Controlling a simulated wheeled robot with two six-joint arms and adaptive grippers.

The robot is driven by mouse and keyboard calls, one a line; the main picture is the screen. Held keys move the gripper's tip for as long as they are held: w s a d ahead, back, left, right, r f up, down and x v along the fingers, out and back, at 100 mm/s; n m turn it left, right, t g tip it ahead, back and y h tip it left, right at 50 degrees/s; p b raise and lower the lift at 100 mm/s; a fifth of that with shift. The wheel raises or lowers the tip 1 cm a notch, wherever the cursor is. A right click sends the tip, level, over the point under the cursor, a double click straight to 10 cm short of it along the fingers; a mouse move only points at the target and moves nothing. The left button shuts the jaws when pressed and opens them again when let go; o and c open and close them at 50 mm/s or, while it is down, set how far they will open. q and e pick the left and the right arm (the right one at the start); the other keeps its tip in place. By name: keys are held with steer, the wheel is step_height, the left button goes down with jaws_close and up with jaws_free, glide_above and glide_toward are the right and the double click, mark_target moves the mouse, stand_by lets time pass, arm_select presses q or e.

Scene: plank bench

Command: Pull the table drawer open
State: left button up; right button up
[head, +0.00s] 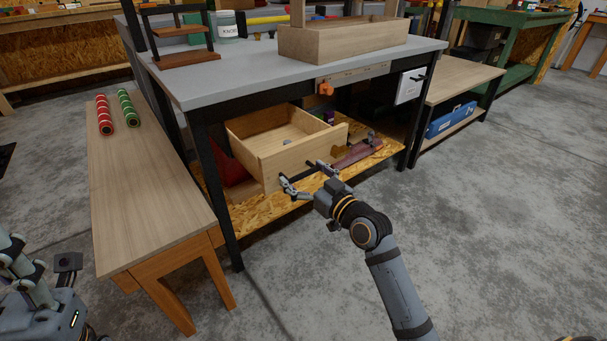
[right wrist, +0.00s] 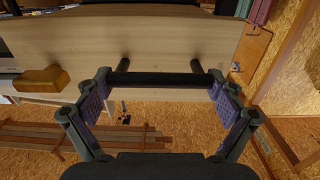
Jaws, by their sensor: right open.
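The wooden drawer (head: 297,155) stands pulled out from under the grey-topped table (head: 240,78), and I see into its box. Its front board (right wrist: 130,42) fills the upper part of the right wrist view. The dark bar handle (right wrist: 160,78) sits on two posts at the board's lower part. My right gripper (head: 303,175) is open at the drawer front. In the wrist view its fingers (right wrist: 160,92) stand at the two ends of the bar; I cannot tell whether they touch it. My left arm shows at the lower left; its jaw state is unclear.
A wooden bench (head: 150,190) with red (head: 104,115) and green (head: 127,108) rolls stands left of the table. A chipboard shelf (head: 262,213) lies below the drawer. A blue case (head: 450,120) is on the right-hand stand. The concrete floor in front is clear.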

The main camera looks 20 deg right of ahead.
stand_by(0.3)
steer(key=shift+s+d, duration=0.1)
steer(key=shift+s, duration=0.05)
steer(key=v, duration=0.6)
steer(key=shift+s+f, duration=0.1)
steer(key=shift+s+d, duration=0.1)
steer(key=shift+s, duration=0.35)
